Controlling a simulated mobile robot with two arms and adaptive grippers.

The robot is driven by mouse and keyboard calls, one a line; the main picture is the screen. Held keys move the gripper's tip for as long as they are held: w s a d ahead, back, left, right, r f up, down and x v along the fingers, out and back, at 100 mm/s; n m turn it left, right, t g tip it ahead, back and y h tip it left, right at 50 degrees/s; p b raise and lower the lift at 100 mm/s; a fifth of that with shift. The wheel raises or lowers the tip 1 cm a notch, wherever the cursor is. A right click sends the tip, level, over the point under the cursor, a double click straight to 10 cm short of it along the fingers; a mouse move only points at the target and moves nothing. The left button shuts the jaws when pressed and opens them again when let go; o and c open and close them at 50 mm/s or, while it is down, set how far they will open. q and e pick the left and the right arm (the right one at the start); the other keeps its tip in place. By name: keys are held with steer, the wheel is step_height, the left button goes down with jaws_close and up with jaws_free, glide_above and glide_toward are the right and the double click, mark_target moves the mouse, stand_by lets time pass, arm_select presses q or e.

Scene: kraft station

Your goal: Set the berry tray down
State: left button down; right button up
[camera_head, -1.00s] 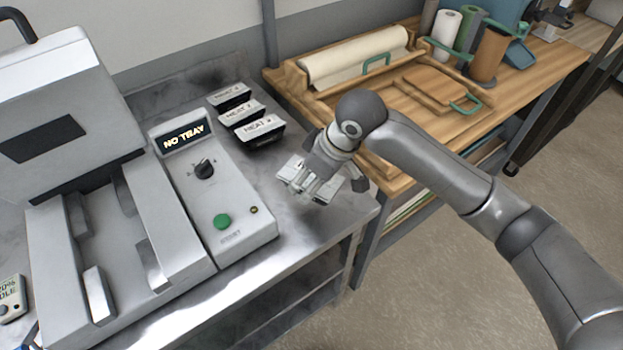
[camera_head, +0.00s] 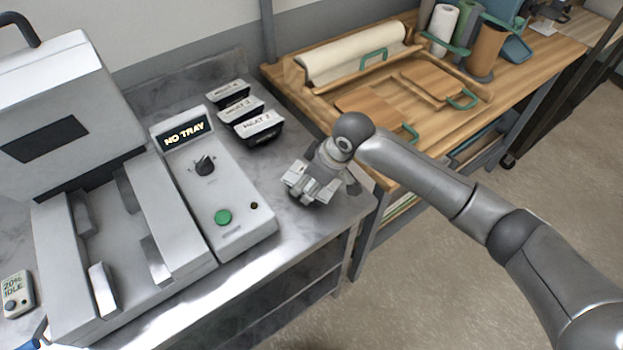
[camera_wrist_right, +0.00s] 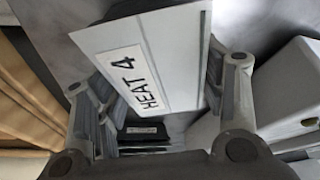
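My right gripper (camera_head: 318,184) is over the right end of the metal counter, with its fingers around a small light-lidded tray (camera_wrist_right: 150,65). The tray's label reads like "HEAT 4" in the wrist view; I see no berry marking. The tray looks tilted between the fingers. In the head view the gripper hides most of it, and I cannot tell whether its underside touches the counter.
Several black trays with light labelled lids (camera_head: 258,125) stand at the counter's back. Left of them is a sealing machine (camera_head: 228,190) reading "NO TRAY". Bare metal counter (camera_head: 305,232) lies around my gripper. A wooden bench (camera_head: 545,70) adjoins at right.

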steer(key=o, duration=0.4)
steer(key=b+v, duration=0.1)
steer(key=v, duration=1.1)
steer(key=shift+r, duration=0.2)
steer(key=shift+a, duration=0.1)
